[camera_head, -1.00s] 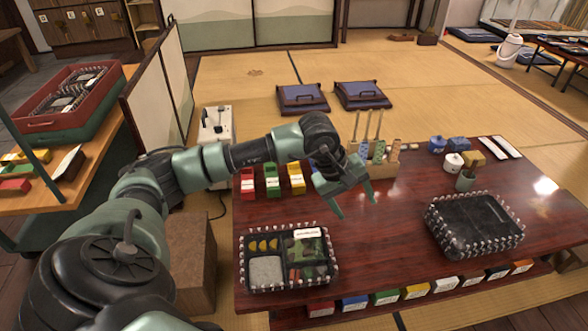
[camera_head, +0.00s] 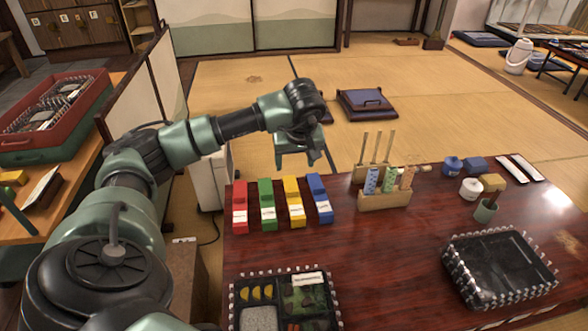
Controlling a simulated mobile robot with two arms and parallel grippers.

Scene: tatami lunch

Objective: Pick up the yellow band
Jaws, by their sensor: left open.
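The yellow band (camera_head: 293,203) lies on the dark red table, in a row between the green band (camera_head: 267,205) and the blue band (camera_head: 320,199). The red band (camera_head: 240,207) lies at the left end of the row. Each has a pale label near its front end. My left gripper (camera_head: 296,164) is open and empty. It shows just beyond the far ends of the yellow and blue bands, apart from them, with its fingers spread; its exact height is hard to tell. My right gripper is not in view.
A filled lunch box (camera_head: 336,321) stands at the front left of the table (camera_head: 385,260), and an empty dark one (camera_head: 463,290) at the right. A wooden holder (camera_head: 384,201) with upright sticks and patterned pieces stands right of the bands. The middle of the table is clear.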

